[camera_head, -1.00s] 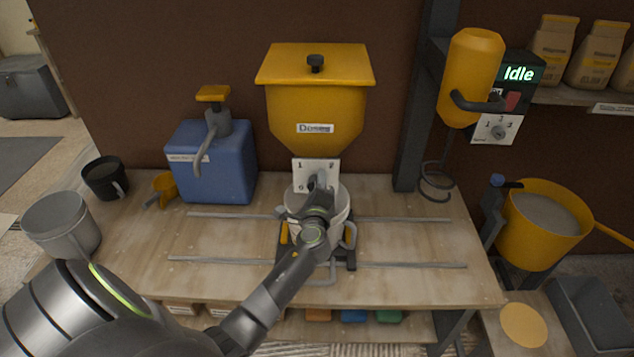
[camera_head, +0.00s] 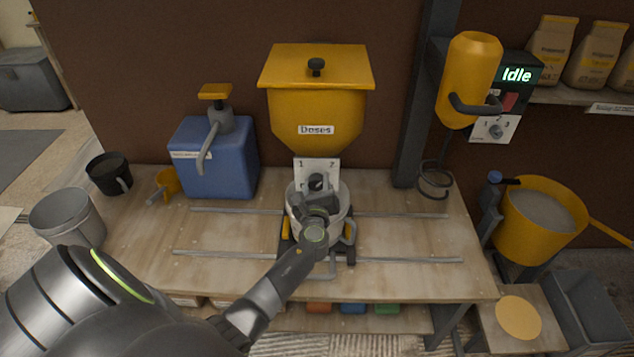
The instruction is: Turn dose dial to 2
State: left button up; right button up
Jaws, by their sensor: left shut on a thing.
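The yellow dose hopper (camera_head: 318,95) with the label "Doses" stands at the back middle of the bench. Below it is a white dial plate (camera_head: 303,174), with 1 at upper left and 2 at upper right. The dark dose dial (camera_head: 316,181) sits on this plate, partly covered by my gripper. My left gripper (camera_head: 317,190) comes up from the lower left and is shut on the dial. The dial's exact pointing is too small to tell. My right gripper is not in view.
A bucket (camera_head: 343,212) stands under the hopper, behind my wrist. A blue pump container (camera_head: 213,160), yellow scoop (camera_head: 167,183), black cup (camera_head: 108,175) and grey jug (camera_head: 67,217) are left. A mixer control (camera_head: 510,90) reading "Idle" is right. The bench's right front is clear.

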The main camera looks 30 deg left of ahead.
pick_arm(q)
jog(key=shift+m, duration=0.3)
jog(key=o, duration=1)
jog(key=b+v, duration=0.2)
jog(key=v, duration=1.5)
jog(key=shift+d+b, duration=0.2)
jog(key=shift+b, duration=0.2)
jog(key=shift+s, duration=0.1)
